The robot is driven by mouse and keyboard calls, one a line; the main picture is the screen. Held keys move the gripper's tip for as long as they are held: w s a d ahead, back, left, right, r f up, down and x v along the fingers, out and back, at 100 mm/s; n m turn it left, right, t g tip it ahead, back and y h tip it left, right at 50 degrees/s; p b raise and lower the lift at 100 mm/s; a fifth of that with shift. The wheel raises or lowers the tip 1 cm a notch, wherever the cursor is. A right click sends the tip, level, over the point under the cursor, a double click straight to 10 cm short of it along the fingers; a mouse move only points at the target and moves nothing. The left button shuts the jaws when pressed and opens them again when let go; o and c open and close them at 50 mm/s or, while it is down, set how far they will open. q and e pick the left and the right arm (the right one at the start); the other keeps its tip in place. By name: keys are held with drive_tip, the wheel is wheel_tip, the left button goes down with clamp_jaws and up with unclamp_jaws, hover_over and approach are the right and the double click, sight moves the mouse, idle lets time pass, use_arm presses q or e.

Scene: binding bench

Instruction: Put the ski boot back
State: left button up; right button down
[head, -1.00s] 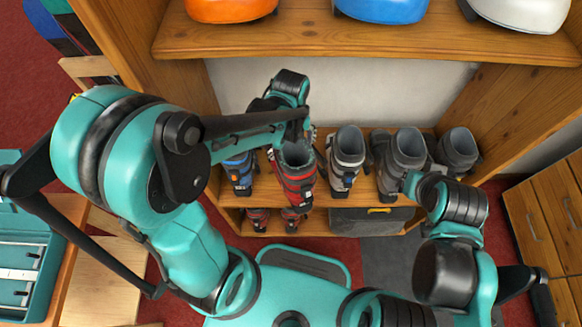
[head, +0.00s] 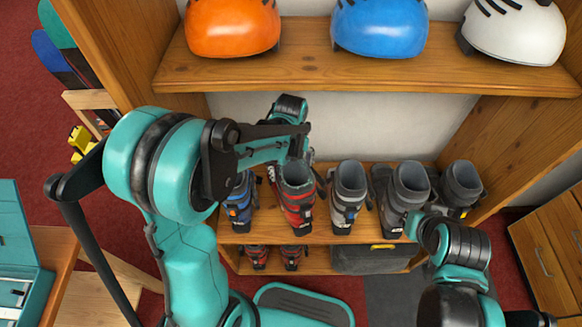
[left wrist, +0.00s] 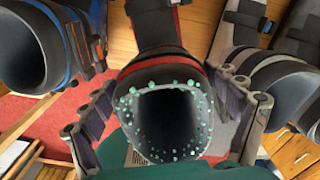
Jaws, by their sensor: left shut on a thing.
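The red ski boot (head: 297,197) is upright in the row of boots on the wooden shelf, between a blue boot and a grey-white boot. My left gripper (head: 297,166) is shut on its upper cuff from behind and above. In the left wrist view, the red boot (left wrist: 166,68) fills the middle, with a finger on each side of its dark, speckled opening. Its sole is hidden there, so I cannot tell whether it rests fully on the shelf. My right arm shows at the lower right, but its fingers do not show.
The blue boot (head: 240,203) stands close at left, and the grey-white boot (head: 347,195) close at right. Two dark grey boots (head: 404,197) stand further right. Above is a shelf (head: 330,75) with orange, blue and white helmets. Small red boots (head: 291,257) and a grey bin (head: 365,260) sit below.

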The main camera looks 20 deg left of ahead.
sight(291, 180)
use_arm(q)
wheel_tip(291, 180, down, 4)
drive_tip(key=shift+r+b, duration=0.25)
drive_tip(key=shift+b, duration=0.55)
drive_tip(key=shift+w+f+b, duration=0.15)
drive_tip(key=shift+f+b, duration=0.15)
drive_tip(key=shift+f, duration=0.05)
drive_tip(key=shift+r, duration=0.1)
drive_tip(key=o, duration=1.7)
